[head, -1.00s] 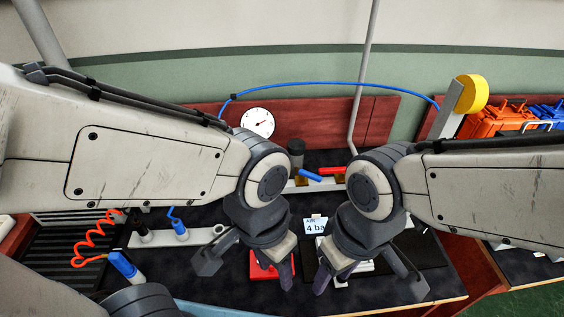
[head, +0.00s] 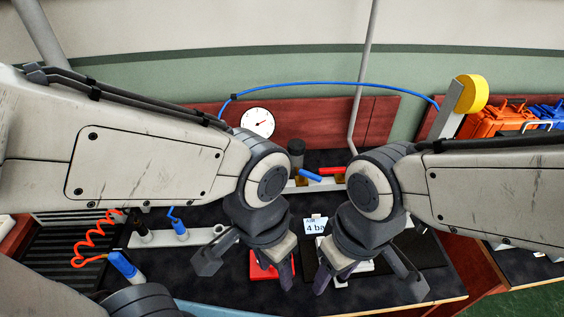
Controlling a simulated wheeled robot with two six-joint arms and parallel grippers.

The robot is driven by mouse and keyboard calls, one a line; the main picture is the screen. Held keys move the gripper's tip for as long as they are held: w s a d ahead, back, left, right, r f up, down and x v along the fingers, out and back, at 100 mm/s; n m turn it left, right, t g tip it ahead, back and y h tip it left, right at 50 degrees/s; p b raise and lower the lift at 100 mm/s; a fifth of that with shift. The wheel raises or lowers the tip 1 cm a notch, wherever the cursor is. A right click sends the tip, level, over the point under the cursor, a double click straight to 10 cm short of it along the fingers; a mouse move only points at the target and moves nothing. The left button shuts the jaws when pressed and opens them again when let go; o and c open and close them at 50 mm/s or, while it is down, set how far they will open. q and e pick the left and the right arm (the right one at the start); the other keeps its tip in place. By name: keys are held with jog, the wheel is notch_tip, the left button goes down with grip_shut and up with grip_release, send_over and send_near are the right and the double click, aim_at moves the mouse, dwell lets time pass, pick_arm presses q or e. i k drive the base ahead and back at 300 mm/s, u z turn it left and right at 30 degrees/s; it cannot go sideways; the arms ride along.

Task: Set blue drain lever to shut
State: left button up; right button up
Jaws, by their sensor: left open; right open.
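The blue lever (head: 310,175) sits at the back of the bench between my two wrists, on a pale manifold with brass-coloured fittings. It slants slightly down to the right. A red lever (head: 332,170) lies beside it, nearly level. My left gripper (head: 247,267) is open over the front of the bench, near a red block, well in front of the levers. My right gripper (head: 367,283) is open to its right, above a pale item. Neither gripper touches the levers. My wrists hide part of the manifold.
A white gauge (head: 258,122) stands at the back with a blue hose (head: 330,84) arching right to a yellow knob (head: 471,93). A coiled orange hose (head: 92,238) and blue-topped fittings (head: 179,228) are at left.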

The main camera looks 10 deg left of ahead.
aim_at(302, 174)
jog(key=k, duration=0.5)
jog(key=z, duration=1.3)
jog(key=i, duration=1)
jog(key=u, duration=1.7)
